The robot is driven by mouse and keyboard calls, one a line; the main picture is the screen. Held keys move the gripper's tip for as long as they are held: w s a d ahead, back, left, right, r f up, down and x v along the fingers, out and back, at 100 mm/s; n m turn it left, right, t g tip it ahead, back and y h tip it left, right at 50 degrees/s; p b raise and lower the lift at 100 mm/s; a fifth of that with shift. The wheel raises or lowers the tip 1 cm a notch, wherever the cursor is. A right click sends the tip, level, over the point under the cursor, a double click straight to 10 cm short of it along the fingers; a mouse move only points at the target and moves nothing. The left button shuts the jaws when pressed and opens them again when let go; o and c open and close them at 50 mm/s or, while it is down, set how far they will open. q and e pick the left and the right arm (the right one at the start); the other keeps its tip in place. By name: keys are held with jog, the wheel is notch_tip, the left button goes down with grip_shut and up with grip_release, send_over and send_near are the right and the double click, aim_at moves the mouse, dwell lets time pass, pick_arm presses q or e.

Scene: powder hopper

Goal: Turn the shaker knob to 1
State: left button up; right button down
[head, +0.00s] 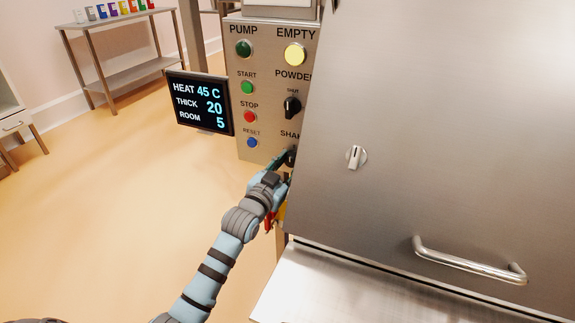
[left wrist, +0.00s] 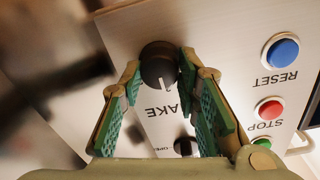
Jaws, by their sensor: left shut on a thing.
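The shaker knob (left wrist: 159,65) is round and black, on the steel panel under the partly hidden SHAKE lettering. In the left wrist view, where the panel appears upside down, its white mark points down the picture, toward that lettering. My left gripper (left wrist: 158,72) has its green-padded fingers on both sides of the knob and is shut on it. In the head view my left gripper (head: 284,159) covers much of the knob (head: 292,156). Any number marks around the knob are hidden or unreadable. My right gripper is in neither view.
The powder knob (head: 292,106) sits above, with the blue reset (head: 252,142), red stop (head: 250,117) and green start (head: 247,88) buttons to its left. A display (head: 199,102) stands left of the panel. The large steel cabinet (head: 440,130) closely borders the panel's right side.

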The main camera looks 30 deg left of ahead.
pick_arm(q)
jog(key=n+p, duration=0.4)
jog(key=shift+r+p, duration=0.2)
jog(key=shift+p, duration=0.1)
jog(key=n+p, duration=0.2)
jog(key=n, duration=0.1)
jog(key=shift+f+n, duration=0.15)
jog(key=shift+n, duration=0.15)
jog(key=n+p, duration=0.1)
jog(key=n, duration=0.3)
jog(key=shift+f, duration=0.1)
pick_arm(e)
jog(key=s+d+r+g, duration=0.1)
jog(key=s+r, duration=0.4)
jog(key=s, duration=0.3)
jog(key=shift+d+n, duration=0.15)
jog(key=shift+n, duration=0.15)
pick_arm(q)
jog(key=shift+n, duration=0.4)
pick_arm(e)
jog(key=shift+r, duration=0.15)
pick_arm(q)
jog(key=o, duration=1.2)
jog(key=shift+c, duration=0.2)
